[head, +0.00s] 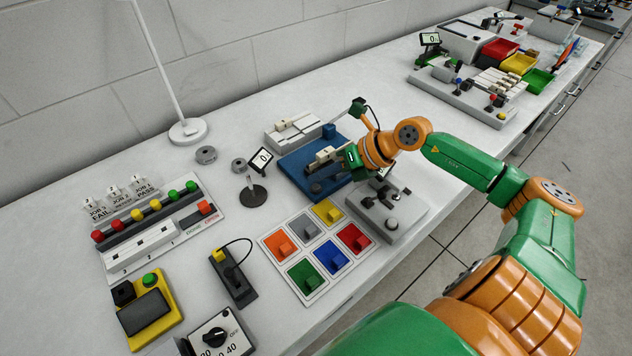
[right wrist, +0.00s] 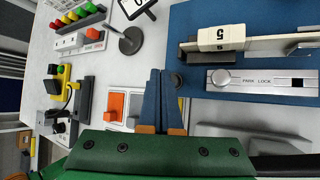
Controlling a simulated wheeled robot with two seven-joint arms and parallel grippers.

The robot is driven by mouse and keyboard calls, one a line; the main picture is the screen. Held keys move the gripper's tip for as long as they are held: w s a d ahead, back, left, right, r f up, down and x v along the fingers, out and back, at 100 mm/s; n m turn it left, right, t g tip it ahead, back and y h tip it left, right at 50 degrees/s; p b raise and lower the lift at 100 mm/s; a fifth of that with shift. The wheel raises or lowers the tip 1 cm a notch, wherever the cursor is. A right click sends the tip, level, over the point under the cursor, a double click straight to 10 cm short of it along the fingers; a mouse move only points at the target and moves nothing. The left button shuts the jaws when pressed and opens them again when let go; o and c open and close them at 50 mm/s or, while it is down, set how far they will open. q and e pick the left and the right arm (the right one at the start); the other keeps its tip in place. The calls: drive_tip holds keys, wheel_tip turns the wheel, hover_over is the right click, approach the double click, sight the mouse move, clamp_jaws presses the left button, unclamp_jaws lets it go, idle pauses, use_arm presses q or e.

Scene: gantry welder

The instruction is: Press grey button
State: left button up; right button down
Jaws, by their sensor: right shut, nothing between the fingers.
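A grey block on a grey square (head: 306,227) sits in the back middle of a white panel (head: 263,243) of coloured squares in the head view. A dark grey round knob (head: 316,188) stands on the blue plate (head: 291,168); it also shows in the right wrist view (right wrist: 177,80). My right gripper (head: 328,158) is shut and empty over the blue plate, behind the coloured panel. In the right wrist view its blue fingers (right wrist: 160,74) are together, just left of the knob. The gripper body hides most of the coloured panel there. My left gripper is not in view.
A grey fixture with knobs (head: 388,208) stands right of the panel. A small display on a stand (head: 259,163) is to its left. Lamp buttons (head: 150,215), a yellow box (head: 147,308) and a dial (head: 215,337) stand further left.

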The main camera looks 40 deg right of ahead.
wheel_tip(320, 180, up, 5)
drive_tip(key=p, duration=0.4)
idle(0.8)
